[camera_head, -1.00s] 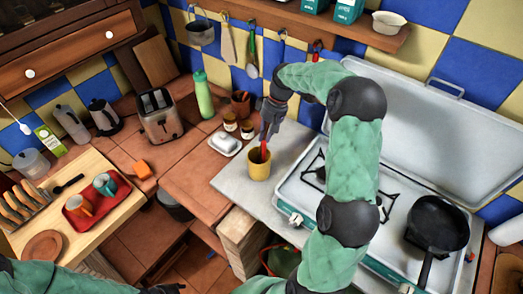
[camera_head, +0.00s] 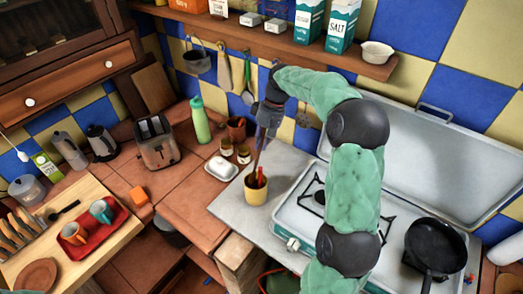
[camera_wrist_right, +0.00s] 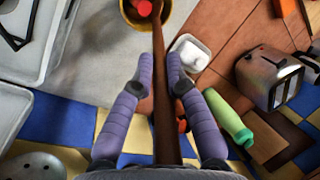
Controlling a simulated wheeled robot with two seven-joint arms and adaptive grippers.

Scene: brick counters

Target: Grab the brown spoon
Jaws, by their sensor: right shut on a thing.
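The brown spoon (camera_head: 258,156) hangs upright, slightly tilted, from my right gripper (camera_head: 266,124), its lower end at the mouth of a yellow pot (camera_head: 256,192). In the right wrist view the brown spoon (camera_wrist_right: 162,125) runs lengthwise between the two purple fingers of my right gripper (camera_wrist_right: 159,68), which is shut on it. The yellow pot (camera_wrist_right: 130,14) shows at the top there, with a red-ended utensil (camera_wrist_right: 145,8) in it. I cannot tell whether the spoon's tip is clear of the rim. My left gripper is not in view.
The pot stands on a grey counter (camera_head: 226,205) left of the stove (camera_head: 296,225), which holds a black pan (camera_head: 434,246). A white butter dish (camera_head: 221,168), small jars (camera_head: 243,154) and a green bottle (camera_head: 200,120) stand nearby. Utensils hang on the wall behind, under a shelf (camera_head: 340,60).

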